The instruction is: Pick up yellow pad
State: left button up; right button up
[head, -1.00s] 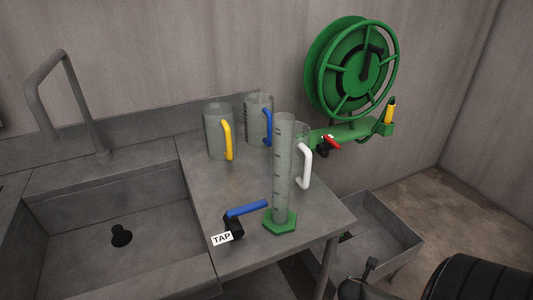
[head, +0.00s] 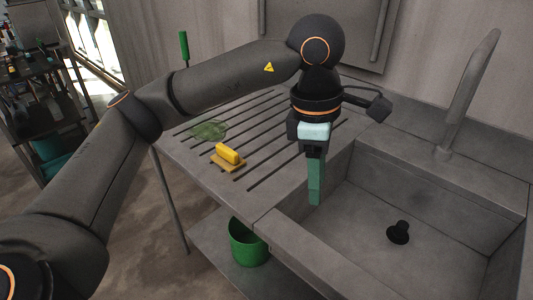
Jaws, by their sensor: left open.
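The yellow pad (head: 228,155), a flat tan-yellow base with a brighter yellow grip on top, lies on the ridged drainboard (head: 190,165) left of the sink. My left gripper (head: 315,190) is open and points down, to the right of the pad and apart from it, over the drainboard's edge by the sink basin. One green finger shows clearly; the other is mostly hidden from this angle. Nothing shows between the fingers. My right gripper is out of view.
A translucent green round item (head: 209,130) lies behind the pad. The sink (head: 420,215) with its tall faucet (head: 465,95) is at right. A green bucket (head: 247,243) stands on the shelf below. A cluttered rack (head: 38,95) stands at far left.

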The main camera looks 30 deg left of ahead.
aim_at(228, 158)
jog(key=j+z, duration=0.65)
jog(key=j, duration=0.65)
jog(key=k+j+z, duration=0.1)
jog(key=j, duration=0.3)
jog(key=k+j+z, duration=0.1)
jog(key=j, duration=0.35)
jog(key=k+j, duration=0.1)
jog(key=j, duration=0.35)
